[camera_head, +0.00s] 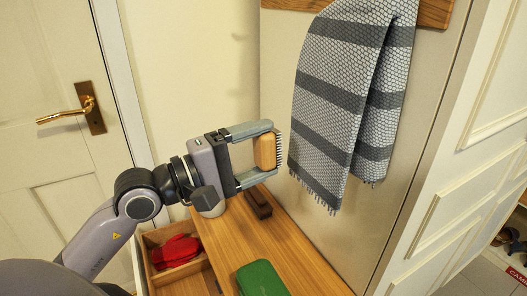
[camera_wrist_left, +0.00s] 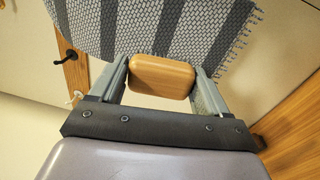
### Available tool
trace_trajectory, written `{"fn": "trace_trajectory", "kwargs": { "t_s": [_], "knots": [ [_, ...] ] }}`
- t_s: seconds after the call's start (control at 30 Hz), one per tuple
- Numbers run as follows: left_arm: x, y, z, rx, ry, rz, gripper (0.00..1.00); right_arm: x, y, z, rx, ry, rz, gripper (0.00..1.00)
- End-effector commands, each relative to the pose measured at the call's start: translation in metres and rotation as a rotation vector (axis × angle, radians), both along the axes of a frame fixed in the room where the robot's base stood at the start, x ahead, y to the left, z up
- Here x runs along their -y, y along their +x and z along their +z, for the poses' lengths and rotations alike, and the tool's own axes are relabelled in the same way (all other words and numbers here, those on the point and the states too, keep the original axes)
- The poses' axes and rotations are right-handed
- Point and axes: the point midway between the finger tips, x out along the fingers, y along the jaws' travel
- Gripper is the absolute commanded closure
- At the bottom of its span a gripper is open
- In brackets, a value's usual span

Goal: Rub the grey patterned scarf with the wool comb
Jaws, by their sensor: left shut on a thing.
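The grey patterned scarf (camera_head: 340,95), with dark stripes and a fringe, hangs from a wooden rail on the panel. It also shows at the top of the left wrist view (camera_wrist_left: 165,25). My left gripper (camera_head: 269,152) is shut on the wool comb (camera_head: 265,151), a wooden block with dark bristles. The bristles face right, toward the scarf's left edge. In the head view a small gap shows between bristles and scarf; I cannot tell the depth. The comb's wooden back (camera_wrist_left: 161,77) sits between the fingers in the wrist view. My right gripper is not in view.
Below the gripper is a wooden bench top (camera_head: 270,238) with a green case (camera_head: 262,278) and a dark brown block (camera_head: 258,203). An open drawer (camera_head: 150,243) holds a red item (camera_head: 176,251). A door with a brass handle (camera_head: 85,110) stands at left.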

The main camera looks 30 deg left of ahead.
Motion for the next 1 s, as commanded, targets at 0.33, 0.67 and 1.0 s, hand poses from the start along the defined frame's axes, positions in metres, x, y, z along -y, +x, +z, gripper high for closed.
{"fn": "trace_trajectory", "kwargs": {
  "t_s": [0.33,0.67,1.0],
  "knots": [
    [-0.009,-0.015,-0.005,0.001,0.003,0.000,0.70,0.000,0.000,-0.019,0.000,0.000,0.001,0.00],
    [-0.015,-0.026,0.000,0.000,0.000,0.000,0.70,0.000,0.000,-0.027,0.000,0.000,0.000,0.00],
    [-0.015,-0.026,0.001,0.001,0.000,0.000,0.70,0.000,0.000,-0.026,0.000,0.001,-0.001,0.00]
  ]
}}
